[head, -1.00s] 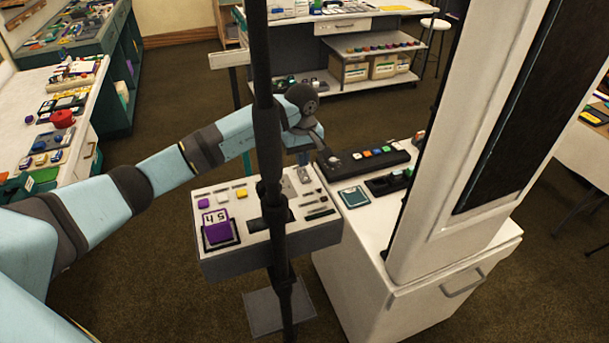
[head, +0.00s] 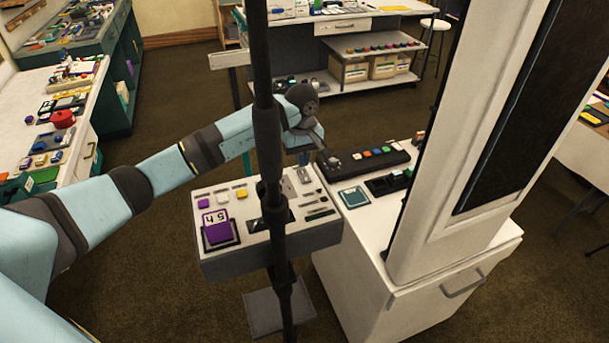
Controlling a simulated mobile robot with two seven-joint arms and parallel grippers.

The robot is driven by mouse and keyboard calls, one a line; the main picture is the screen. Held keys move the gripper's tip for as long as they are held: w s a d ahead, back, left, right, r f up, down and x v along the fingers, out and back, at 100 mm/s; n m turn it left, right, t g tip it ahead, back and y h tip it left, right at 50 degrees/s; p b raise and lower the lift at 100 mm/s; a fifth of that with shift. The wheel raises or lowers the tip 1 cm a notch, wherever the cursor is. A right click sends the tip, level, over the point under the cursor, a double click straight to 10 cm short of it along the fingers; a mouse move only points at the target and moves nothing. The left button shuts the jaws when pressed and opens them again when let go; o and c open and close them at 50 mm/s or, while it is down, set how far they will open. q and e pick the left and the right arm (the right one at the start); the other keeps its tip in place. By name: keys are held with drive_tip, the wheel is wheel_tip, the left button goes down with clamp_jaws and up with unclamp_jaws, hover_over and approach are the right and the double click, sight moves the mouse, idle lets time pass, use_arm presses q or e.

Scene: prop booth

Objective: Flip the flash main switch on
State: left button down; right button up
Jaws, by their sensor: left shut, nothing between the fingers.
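My left gripper (head: 326,154) is shut and empty. It points down at the left end of a black button strip (head: 398,158) on the white cabinet; I cannot tell whether it touches it. The strip carries white, orange, green and blue buttons. Left of the cabinet stands a grey control console (head: 225,267) with a large purple button (head: 218,233), smaller coloured buttons and small levers. I cannot tell which control is the flash main switch; no label for it is readable. A dark pole hides part of the console. My right gripper is not in view.
The dark vertical pole (head: 269,130) stands in front of the console. A tall white panel (head: 450,160) blocks the cabinet's right side. The white cabinet (head: 390,305) also holds a teal square (head: 354,196) and a black device. Cluttered benches stand left and behind.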

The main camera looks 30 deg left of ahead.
sight(303, 171)
use_arm(q)
drive_tip(key=shift+f+b, duration=1.05)
drive_tip(key=shift+f, duration=0.3)
idle(0.9)
drive_tip(key=shift+r, duration=0.15)
drive_tip(key=shift+r+p, duration=1.45)
drive_tip(key=shift+r, duration=2)
